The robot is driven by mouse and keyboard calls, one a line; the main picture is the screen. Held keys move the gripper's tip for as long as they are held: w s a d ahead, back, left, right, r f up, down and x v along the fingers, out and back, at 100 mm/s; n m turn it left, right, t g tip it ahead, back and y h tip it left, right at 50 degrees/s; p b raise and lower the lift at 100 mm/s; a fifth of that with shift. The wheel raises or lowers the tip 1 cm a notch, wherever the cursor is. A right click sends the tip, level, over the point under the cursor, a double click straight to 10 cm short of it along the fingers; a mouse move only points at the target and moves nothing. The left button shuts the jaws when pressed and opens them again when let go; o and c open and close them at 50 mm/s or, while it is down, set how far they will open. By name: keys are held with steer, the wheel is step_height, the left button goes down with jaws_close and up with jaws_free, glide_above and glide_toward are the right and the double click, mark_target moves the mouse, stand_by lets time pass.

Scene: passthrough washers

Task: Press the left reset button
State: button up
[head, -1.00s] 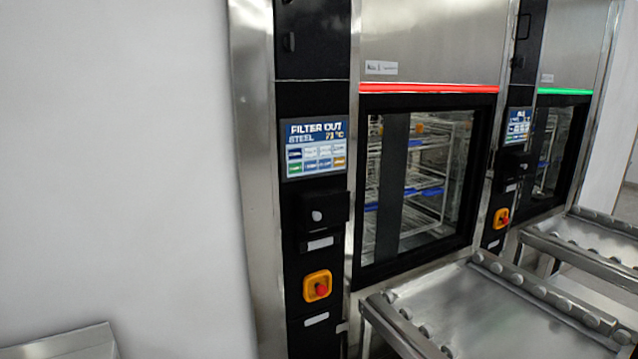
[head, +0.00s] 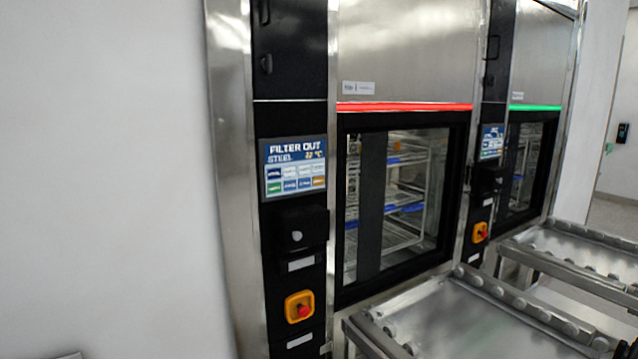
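The left washer's black control column (head: 292,225) stands left of centre in the head view. It carries a lit screen (head: 293,167) reading "FILTER OUT" and "STEEL". Below the screen is a black box-like part with a small round light-coloured knob (head: 296,236). Lower down is a red round button on a yellow-orange housing (head: 300,307). The right washer has a like red button on a yellow-orange housing (head: 480,232). I cannot tell from labels which part is the reset button. My gripper is not in view.
A red light strip (head: 404,107) runs above the left washer's glass door (head: 397,205); a green strip (head: 535,108) is on the right washer. Metal roller tables (head: 470,318) jut out before both doors. A blank white wall (head: 105,170) fills the left.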

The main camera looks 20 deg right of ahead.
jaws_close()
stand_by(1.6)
